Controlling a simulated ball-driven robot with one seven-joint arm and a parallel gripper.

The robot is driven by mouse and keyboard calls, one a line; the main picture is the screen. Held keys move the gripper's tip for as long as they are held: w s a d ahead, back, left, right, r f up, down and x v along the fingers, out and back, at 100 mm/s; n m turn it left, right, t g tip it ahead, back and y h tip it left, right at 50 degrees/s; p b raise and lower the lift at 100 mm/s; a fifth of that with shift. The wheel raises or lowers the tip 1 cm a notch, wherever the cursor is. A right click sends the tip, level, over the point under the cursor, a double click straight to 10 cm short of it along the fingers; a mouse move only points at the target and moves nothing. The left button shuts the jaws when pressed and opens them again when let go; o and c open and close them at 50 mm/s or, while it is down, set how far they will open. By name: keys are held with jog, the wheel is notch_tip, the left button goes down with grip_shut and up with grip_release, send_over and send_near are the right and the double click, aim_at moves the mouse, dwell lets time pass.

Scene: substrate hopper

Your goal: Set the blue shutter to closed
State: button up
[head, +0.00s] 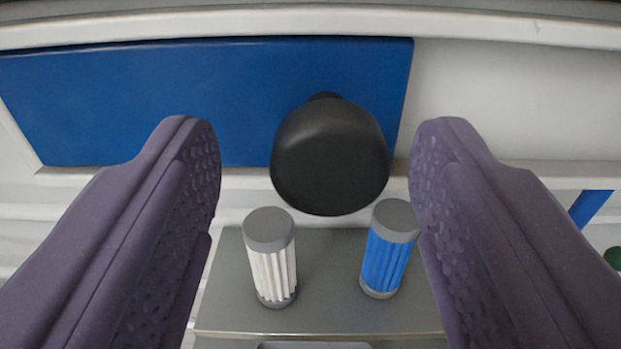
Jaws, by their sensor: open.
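The blue shutter (190,95) is a flat blue panel in a pale frame, filling the left and middle of the upper view. Its right edge stands right of centre, with a bare pale panel (510,105) beyond it. A black rounded knob (330,160) sticks out from the shutter near its right end. My gripper (315,150) is open, its two purple fingers on either side of the knob in the picture. I see gaps between the knob and both fingers. I cannot tell how far the fingertips reach along the knob's depth.
Below the shutter, a grey shelf (325,300) holds a white ribbed cylinder with grey caps (272,270) and a blue one (387,255). Pale rails (300,20) run above and below the shutter. A blue strip (592,207) and a green round thing (613,257) show at the right edge.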

jog(key=s+b, duration=0.1)
jog(key=s, duration=0.6)
jog(key=shift+s, duration=0.35)
jog(key=shift+b, duration=0.3)
jog(key=s+a+r+g+b, duration=0.1)
jog(key=s+a+r+b, duration=0.1)
jog(key=s+b, duration=0.6)
jog(key=s+a+r+g+b, duration=0.1)
jog(key=s+a+b, duration=0.1)
jog(key=s+b, duration=0.6)
jog(key=b, duration=0.6)
jog(key=shift+s+a+r+g+h, duration=0.15)
jog(key=shift+a+r+g+h, duration=0.15)
jog(key=shift+a+r, duration=0.1)
jog(key=shift+f, duration=0.1)
